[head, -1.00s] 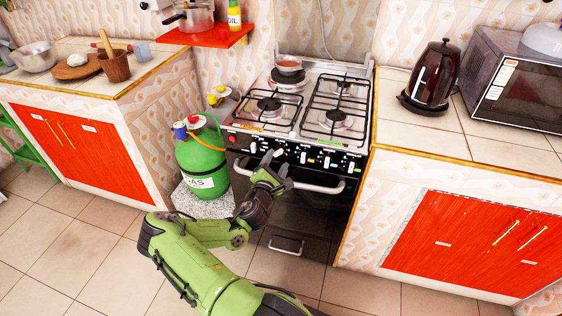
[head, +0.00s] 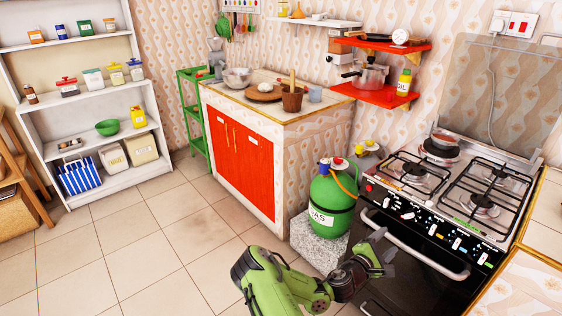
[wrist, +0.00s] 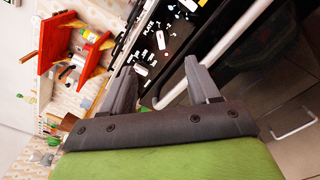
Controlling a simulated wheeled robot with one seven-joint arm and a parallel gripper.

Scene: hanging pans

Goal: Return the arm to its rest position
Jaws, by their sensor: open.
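My green arm reaches up from the bottom of the head view. My gripper (head: 380,252) is in front of the stove (head: 440,205), near the left end of its oven handle (head: 415,238). In the wrist view my gripper (wrist: 162,92) has its two grey fingers spread wide with nothing between them. The oven handle (wrist: 225,45) runs diagonally past the right finger in that view. I cannot tell whether a finger touches it.
A green gas cylinder (head: 331,200) stands on a stone slab left of the stove. A counter with red doors (head: 245,165) and a white shelf unit (head: 100,150) stand farther left. Red wall shelves (head: 385,92) hold a pot and an oil bottle. Tiled floor (head: 150,250) is clear.

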